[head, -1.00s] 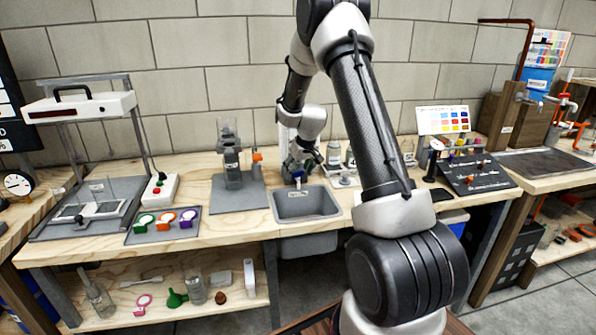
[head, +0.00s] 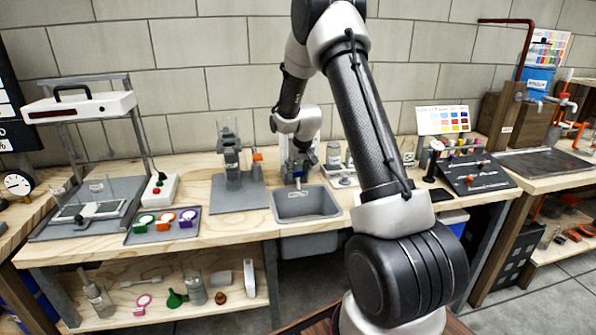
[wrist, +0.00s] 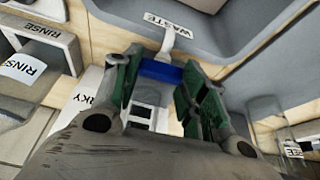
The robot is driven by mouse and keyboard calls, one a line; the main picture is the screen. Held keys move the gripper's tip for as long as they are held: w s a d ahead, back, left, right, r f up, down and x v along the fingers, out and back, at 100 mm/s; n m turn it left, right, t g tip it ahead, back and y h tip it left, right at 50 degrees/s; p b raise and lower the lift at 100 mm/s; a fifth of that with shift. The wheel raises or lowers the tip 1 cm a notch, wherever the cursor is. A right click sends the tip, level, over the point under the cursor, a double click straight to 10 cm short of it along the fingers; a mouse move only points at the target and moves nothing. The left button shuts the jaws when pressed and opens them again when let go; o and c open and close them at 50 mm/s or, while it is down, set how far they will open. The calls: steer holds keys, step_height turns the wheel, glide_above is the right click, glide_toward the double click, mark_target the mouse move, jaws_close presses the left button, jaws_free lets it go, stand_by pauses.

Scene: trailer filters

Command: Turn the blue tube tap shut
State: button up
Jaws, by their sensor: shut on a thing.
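The blue tube tap (wrist: 161,70) shows in the wrist view as a blue bar below a short white spout (wrist: 166,42). My gripper (wrist: 162,74) has its green-padded fingers on both sides of the blue bar and is shut on it. In the head view, my gripper (head: 297,170) is low at the back edge of the grey sink (head: 306,204). The tap is mostly hidden by it there. The frames do not show clearly whether the tap is open or shut.
A WASTE label (wrist: 167,25) is on the sink edge close to my fingers. A grey stand with glassware (head: 232,160) is left of the sink, bottles (head: 334,154) are to its right. RINSE-labelled containers (wrist: 24,68) lie left in the wrist view.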

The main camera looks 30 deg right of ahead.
steer(key=shift+m, duration=0.5)
steer(key=o, duration=1)
steer(key=v, duration=1.2)
steer(key=shift+a, duration=0.15)
